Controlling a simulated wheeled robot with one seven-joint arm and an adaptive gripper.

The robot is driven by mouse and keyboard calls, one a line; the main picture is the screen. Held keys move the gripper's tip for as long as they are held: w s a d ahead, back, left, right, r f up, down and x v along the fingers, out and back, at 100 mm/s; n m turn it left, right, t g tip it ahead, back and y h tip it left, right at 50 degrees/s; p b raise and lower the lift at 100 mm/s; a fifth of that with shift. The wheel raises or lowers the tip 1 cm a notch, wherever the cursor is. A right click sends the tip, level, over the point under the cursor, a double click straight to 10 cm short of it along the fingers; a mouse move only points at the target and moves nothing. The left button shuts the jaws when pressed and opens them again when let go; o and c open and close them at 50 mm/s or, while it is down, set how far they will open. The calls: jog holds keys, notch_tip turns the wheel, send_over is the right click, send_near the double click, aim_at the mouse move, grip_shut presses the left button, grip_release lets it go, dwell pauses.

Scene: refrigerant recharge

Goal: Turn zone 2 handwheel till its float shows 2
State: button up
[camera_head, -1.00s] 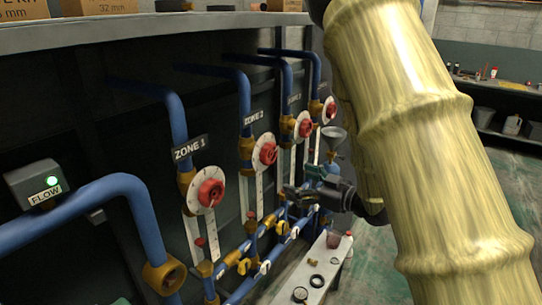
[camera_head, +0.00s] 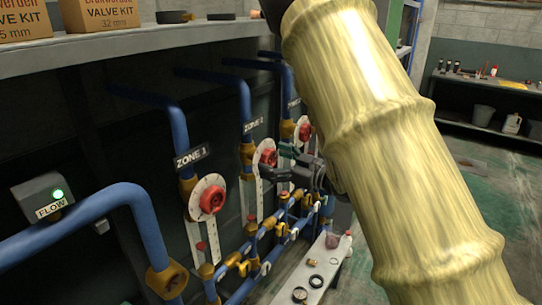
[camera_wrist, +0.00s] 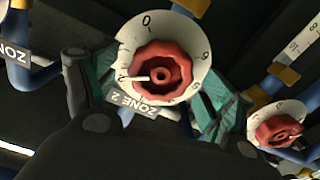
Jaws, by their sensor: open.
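The red zone 2 handwheel (camera_wrist: 163,68) sits in a white numbered dial (camera_wrist: 197,52) in the wrist view. Its white pointer lies toward the 2 at the left. The ZONE 2 label (camera_wrist: 137,104) is just below. My gripper (camera_wrist: 158,88) is open, with green fingers on either side of the wheel's lower part. I cannot tell whether they touch it. In the head view my gripper (camera_head: 290,172) is close to the right of the zone 2 handwheel (camera_head: 267,155). The white zone 2 scale (camera_head: 259,197) hangs below; its float reading is too small to tell.
The zone 1 handwheel (camera_head: 212,199) is nearer on the left, and another red handwheel (camera_head: 305,132) is beyond. A neighbouring wheel (camera_wrist: 279,131) is at lower right in the wrist view. Blue pipes (camera_head: 150,225) and a small bench (camera_head: 322,268) stand nearby. The FLOW lamp (camera_head: 58,194) is green.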

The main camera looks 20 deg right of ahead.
jog(key=shift+w+a, duration=0.45)
jog(key=shift+w, duration=0.1)
jog(key=shift+c, duration=0.2)
jog(key=c, duration=1)
jog(key=shift+o, duration=0.2)
jog(key=shift+f+n+b, duration=0.15)
jog(key=shift+n+b, duration=0.35)
jog(key=shift+b, duration=0.25)
jog(key=o, duration=1)
